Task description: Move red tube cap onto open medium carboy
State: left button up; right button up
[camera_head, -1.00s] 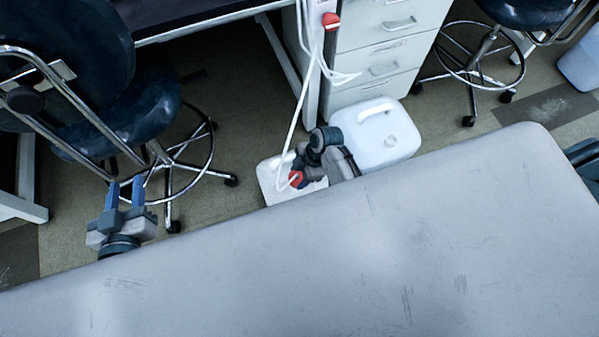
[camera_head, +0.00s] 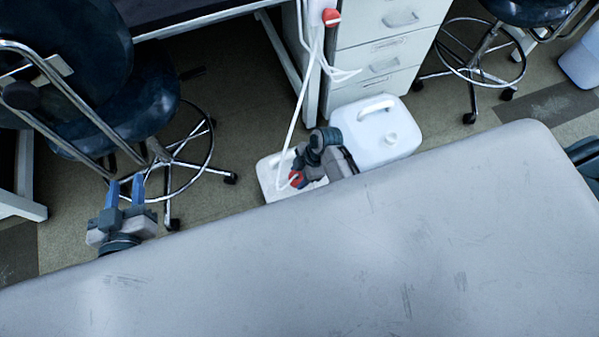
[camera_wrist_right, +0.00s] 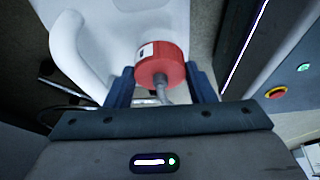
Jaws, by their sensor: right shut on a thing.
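The red tube cap (camera_head: 296,179) has a white tube running up from it toward the desk. My right gripper (camera_head: 298,175) is shut on it. In the right wrist view the red cap (camera_wrist_right: 160,62) sits between the two blue fingers of the gripper (camera_wrist_right: 161,78). A white carboy (camera_head: 284,197) stands on the floor below the cap; it also shows in the right wrist view (camera_wrist_right: 105,35), with its handle at the left. The cap hides the carboy's mouth, and I cannot tell if they touch. My left gripper (camera_head: 125,184) is open and empty.
A larger white carboy (camera_head: 375,132) stands close on the right. Another red cap (camera_head: 331,16) is up by the desk and drawers (camera_head: 385,50). A wheeled stool (camera_head: 120,105) is at the left. A grey surface (camera_head: 320,270) fills the foreground.

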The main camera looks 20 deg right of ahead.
aim_at(300, 176)
jog(key=shift+f, duration=0.5)
dwell(0.3)
jog(key=o, duration=1.1)
jog(key=shift+c, duration=0.2)
jog(key=shift+o, duration=0.4)
jog(key=o, duration=0.3)
jog(key=shift+r, duration=0.1)
notch_tip(300, 176, up, 7)
jog(key=p, duration=0.8)
